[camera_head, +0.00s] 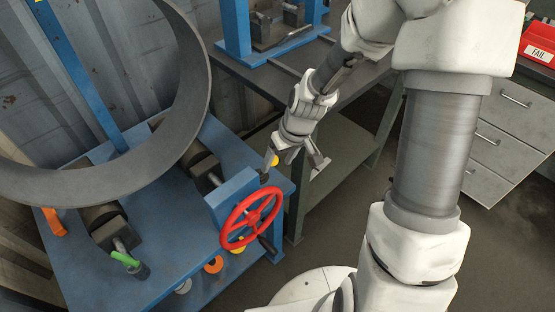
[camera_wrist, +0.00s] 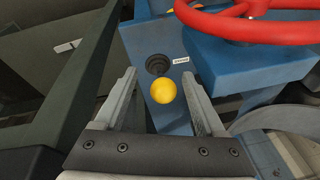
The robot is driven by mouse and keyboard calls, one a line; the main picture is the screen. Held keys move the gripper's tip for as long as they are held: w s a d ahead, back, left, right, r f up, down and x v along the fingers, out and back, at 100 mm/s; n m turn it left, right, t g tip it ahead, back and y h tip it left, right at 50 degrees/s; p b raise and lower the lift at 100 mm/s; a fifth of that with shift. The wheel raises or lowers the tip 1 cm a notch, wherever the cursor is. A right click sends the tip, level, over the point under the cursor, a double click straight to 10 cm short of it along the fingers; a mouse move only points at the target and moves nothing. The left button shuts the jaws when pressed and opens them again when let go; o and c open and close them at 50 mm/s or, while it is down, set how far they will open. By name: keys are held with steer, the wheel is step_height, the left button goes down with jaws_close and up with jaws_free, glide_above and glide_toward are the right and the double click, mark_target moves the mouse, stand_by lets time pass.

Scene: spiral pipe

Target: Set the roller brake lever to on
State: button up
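A lever with a yellow ball knob (camera_wrist: 163,91) and a round black base (camera_wrist: 158,65) is on the blue machine. A small white label (camera_wrist: 181,60) beside the base is too small to read. The yellow knob also shows in the head view (camera_head: 275,162), near the red handwheel. My gripper (camera_wrist: 159,76) is open, with one finger on each side of the knob in the wrist view. I cannot see either finger touching it. In the head view my gripper (camera_head: 291,172) is at the machine's right corner, pointing down. Whether this is the roller brake lever cannot be read.
A red handwheel (camera_head: 252,215) is close to my gripper. A green-handled lever (camera_head: 125,258) is at the machine's front left. A large grey curved pipe (camera_head: 197,70) rises over the machine. A dark workbench (camera_head: 255,75) stands behind, with grey drawers (camera_head: 492,145) at right.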

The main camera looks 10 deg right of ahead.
steer(key=shift+r, duration=0.1)
steer(key=shift+r, duration=0.3)
steer(key=p+v, duration=0.5)
steer(key=v, duration=1.1)
steer(key=shift+d+r, duration=0.15)
steer(key=shift+r, duration=0.2)
